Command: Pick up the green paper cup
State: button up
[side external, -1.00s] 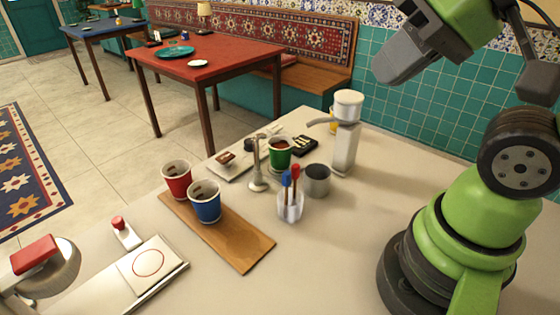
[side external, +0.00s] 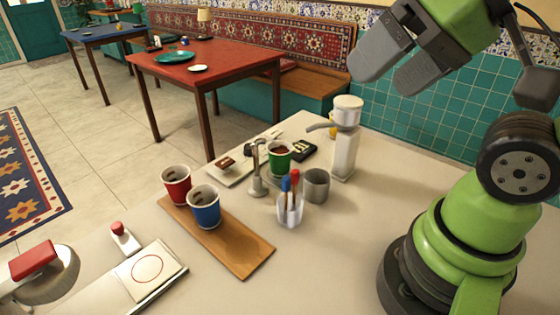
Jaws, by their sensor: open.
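The green paper cup (side external: 279,160) stands upright near the far side of the pale counter, with something dark brown inside. It is behind the clear holder with the blue and red sticks and beside a grey metal cup. A thin metal stand partly overlaps its left side. My gripper (side external: 376,78) is open and empty, high above the counter at the upper right. It is well apart from the green cup, up and to the right of it.
A red cup (side external: 176,185) and a blue cup (side external: 205,206) stand on a wooden board (side external: 243,254). Close around the green cup are the metal stand (side external: 257,178), clear holder (side external: 290,212), metal cup (side external: 315,186) and white dispenser (side external: 345,140).

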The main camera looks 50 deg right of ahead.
jog(key=m+g+h, duration=0.3)
jog(key=m+g, duration=0.4)
jog(key=m, duration=0.9)
send_over(280, 161)
jog(key=a, duration=0.1)
notch_tip(280, 161, down, 12)
jog(key=d+f, duration=0.1)
jog(key=f, duration=0.4)
jog(key=w+d+f+m, duration=0.1)
jog(key=f, duration=0.4)
jog(key=d+f+m, duration=0.1)
jog(key=f, duration=0.4)
jog(key=shift+w+d+f+g, duration=0.15)
jog(key=shift+w+f+g, duration=0.15)
jog(key=shift+w+g, duration=0.1)
jog(key=c, duration=0.7)
